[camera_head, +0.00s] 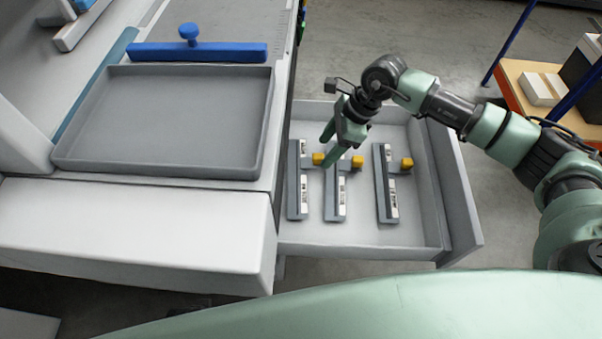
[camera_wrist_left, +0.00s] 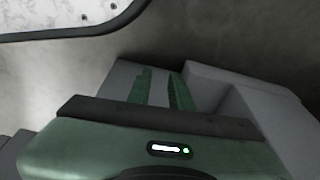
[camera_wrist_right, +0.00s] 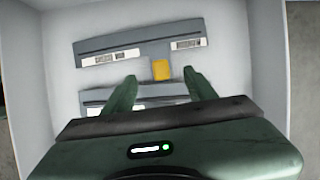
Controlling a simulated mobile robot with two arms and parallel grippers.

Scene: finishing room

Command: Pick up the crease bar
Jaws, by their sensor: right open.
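Three similar grey crease bars lie side by side in an open drawer: a left bar (camera_head: 292,190), a middle bar (camera_head: 330,200) and a right bar (camera_head: 380,170). Each has white labels and a yellow knob on its right side. My right gripper (camera_head: 325,150) is open and empty above the left and middle bars, partly covering the middle one. In the right wrist view one bar (camera_wrist_right: 140,48) lies beyond the fingers with its yellow knob (camera_wrist_right: 161,69); another is partly hidden by the fingertips. My left gripper (camera_wrist_left: 160,88) shows only in the left wrist view, fingers apart, empty.
The drawer (camera_head: 462,200) has raised walls around the bars, with free floor along its front and right. To the left, a grey tray (camera_head: 165,173) sits on the machine beside a blue bar with a knob (camera_head: 200,52). A wooden-topped table (camera_head: 515,75) stands at the far right.

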